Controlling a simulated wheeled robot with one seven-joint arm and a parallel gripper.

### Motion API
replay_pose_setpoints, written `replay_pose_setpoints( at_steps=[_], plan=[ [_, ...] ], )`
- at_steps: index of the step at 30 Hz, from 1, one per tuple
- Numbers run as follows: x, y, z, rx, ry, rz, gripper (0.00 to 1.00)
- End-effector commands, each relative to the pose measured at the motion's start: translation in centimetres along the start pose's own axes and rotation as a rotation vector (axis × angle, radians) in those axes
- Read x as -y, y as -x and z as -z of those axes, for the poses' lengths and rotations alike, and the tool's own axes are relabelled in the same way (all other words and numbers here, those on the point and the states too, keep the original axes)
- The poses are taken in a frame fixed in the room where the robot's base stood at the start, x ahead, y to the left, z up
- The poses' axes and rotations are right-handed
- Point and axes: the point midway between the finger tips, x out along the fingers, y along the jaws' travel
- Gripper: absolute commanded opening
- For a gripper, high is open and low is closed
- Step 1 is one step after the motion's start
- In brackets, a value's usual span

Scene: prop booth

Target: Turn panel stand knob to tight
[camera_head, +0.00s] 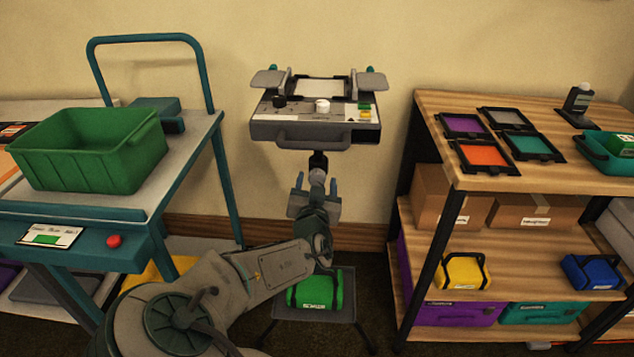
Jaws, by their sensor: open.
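The panel stand holds a grey panel box (262,131) with a front handle, in the middle of the head view. On its top face are a black knob (279,101) and a white knob (322,104). Below the box is a black fitting (318,160) with a grey rounded piece (317,176) under it; I cannot tell whether this is the stand knob. My gripper (316,184) is open, its blue-tipped fingers spread left and right of that rounded piece in the picture. I cannot tell whether it touches anything. The stand's lower part is hidden behind my arm.
A teal cart (215,125) with a green bin (90,150) stands at the left. A wooden shelf unit (425,105) with coloured panels and boxes stands at the right. A low stool (345,300) bears a green bag (318,290). The wall is close behind the stand.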

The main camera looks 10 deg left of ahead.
Motion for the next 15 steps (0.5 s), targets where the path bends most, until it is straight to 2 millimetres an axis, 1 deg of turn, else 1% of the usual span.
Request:
replay_pose_setpoints(
  at_steps=[1,3,6,14,15],
  plan=[
    [-0.1,-0.7,-0.1,-0.001,0.001,-0.001,0.59],
    [0.0,-1.3,-0.1,-0.001,0.001,0.000,0.59],
    [0.0,-1.7,0.0,0.000,0.001,0.000,0.59],
    [0.0,-1.9,0.0,0.001,0.000,0.000,0.59],
    [0.0,-1.9,0.0,0.001,0.000,0.000,0.56]
  ],
)
